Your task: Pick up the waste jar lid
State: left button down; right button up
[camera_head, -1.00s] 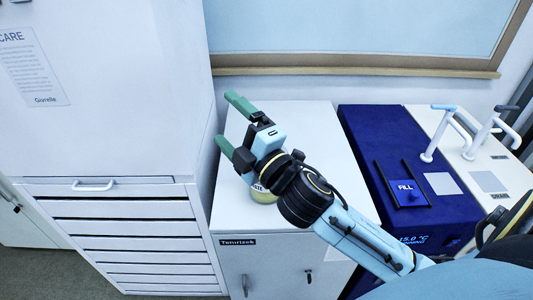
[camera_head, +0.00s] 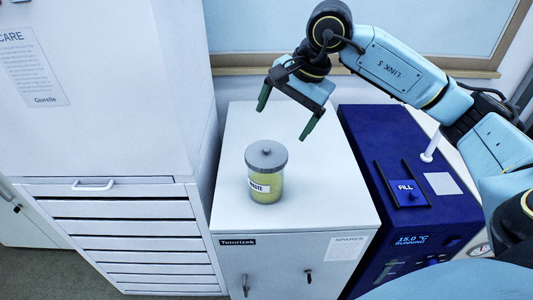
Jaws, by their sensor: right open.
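The waste jar (camera_head: 266,187) is a clear jar with yellowish contents and a WASTE label. It stands upright on the white cabinet top. Its grey round lid (camera_head: 266,154) with a small dark knob sits on the jar's mouth. My right gripper (camera_head: 284,122) is open and empty. It points down with green fingertips spread, above and behind the jar in the picture, apart from the lid. My left gripper is not in view.
The white cabinet top (camera_head: 325,190) is otherwise clear around the jar. A dark blue unit (camera_head: 360,140) with a FILL holder and a display stands to the right. A tall white drawer cabinet (camera_head: 120,110) rises at the left. A framed board hangs behind.

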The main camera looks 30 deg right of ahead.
jog(key=d+h, duration=0.1)
jog(key=d, duration=0.1)
send_near(274, 156)
jog(key=shift+x, duration=0.85)
jog(key=shift+p+x, duration=0.45)
jog(key=shift+x, duration=2.7)
jog(key=c, duration=1.1)
jog(key=shift+r, duration=0.1)
